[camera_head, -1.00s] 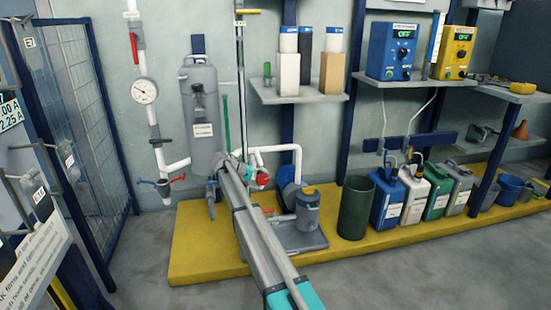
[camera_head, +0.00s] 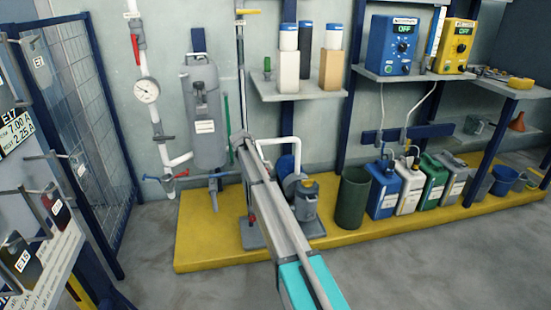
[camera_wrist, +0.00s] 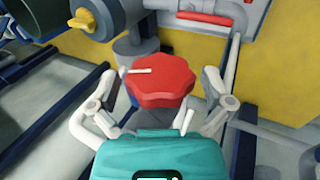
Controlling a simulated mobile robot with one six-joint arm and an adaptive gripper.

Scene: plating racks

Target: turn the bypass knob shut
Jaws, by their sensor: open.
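The bypass knob is a red lobed handwheel (camera_wrist: 158,82) with a white pointer mark lying across its top left, pointing left. It fills the middle of the wrist view. My gripper (camera_wrist: 163,97) is open, with one pale finger to the left and one to the right of the knob. The fingers appear apart from its rim, and whether either touches it is unclear. In the head view my grey and teal arm reaches toward the pipework, hiding the knob and the fingertips.
A yellow knob (camera_wrist: 85,22) on a grey body stands left of the red knob. A red handle (camera_wrist: 205,17) lies beyond. In the head view, white pipe (camera_head: 290,140), a grey pump unit (camera_head: 304,200) and a dark green bin (camera_head: 352,200) stand nearby on the yellow platform (camera_head: 205,255).

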